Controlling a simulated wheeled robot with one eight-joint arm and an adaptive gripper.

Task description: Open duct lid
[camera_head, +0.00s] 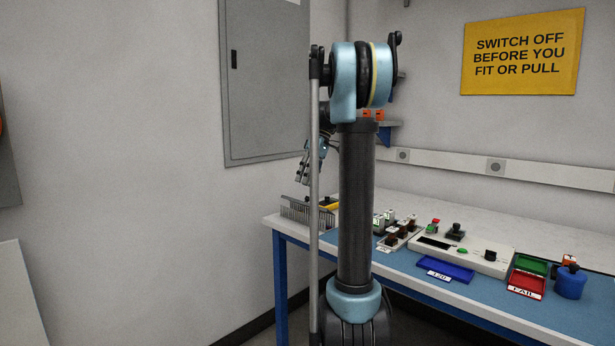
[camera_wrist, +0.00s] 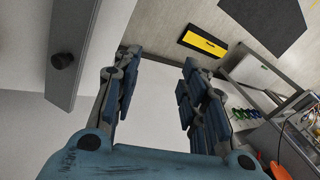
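I cannot tell for sure which part is the duct lid. In the wrist view, a long pale grey panel with a round black knob (camera_wrist: 62,60) runs down the upper left, outside and left of my fingers. My gripper (camera_wrist: 157,65) is open, its blue-padded fingers wide apart with nothing between them. In the head view my gripper (camera_head: 303,172) hangs, tilted down, above the bench's far left end, partly hidden by my arm. Below it is a grey slotted, comb-like piece (camera_head: 306,214) with a yellow item (camera_head: 330,203) beside it.
The bench (camera_head: 262,219) carries a control box (camera_head: 462,250), blue tray (camera_head: 445,270), red tray (camera_head: 525,284) and blue pot (camera_head: 570,284). A grey wall cabinet (camera_head: 265,80) is behind the gripper. White trunking (camera_head: 450,163) runs along the wall. A yellow sign (camera_head: 522,52) hangs above.

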